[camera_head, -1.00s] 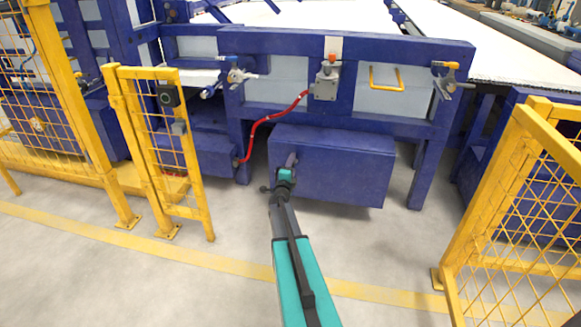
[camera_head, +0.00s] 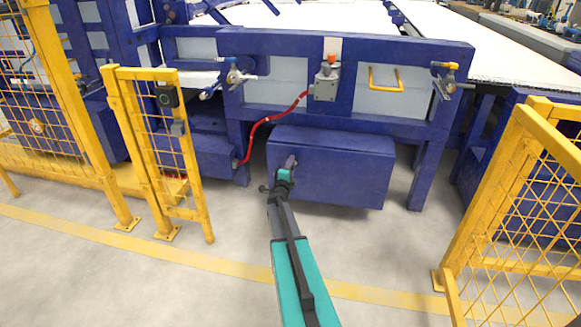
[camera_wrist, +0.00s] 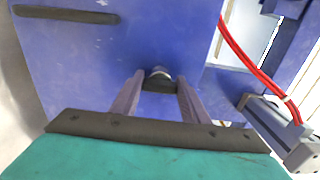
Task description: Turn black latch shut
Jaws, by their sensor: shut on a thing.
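My gripper (camera_head: 290,163) is at the upper left part of the blue box's front (camera_head: 340,178) under the blue frame. In the wrist view, its two fingers (camera_wrist: 160,80) stand on either side of a small dark piece with a rounded silver top, which appears to be the black latch (camera_wrist: 159,86). The gripper is shut on it. The fingers and the viewing angle hide much of the latch, so I cannot tell its turn. In the head view the latch is too small and covered to make out.
A red hose (camera_head: 262,125) runs close to the upper left of my gripper, down from a grey valve block (camera_head: 326,85). A dark bar (camera_wrist: 65,14) lies on the blue face. Yellow fences stand left (camera_head: 160,150) and right (camera_head: 520,200). The floor between is clear.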

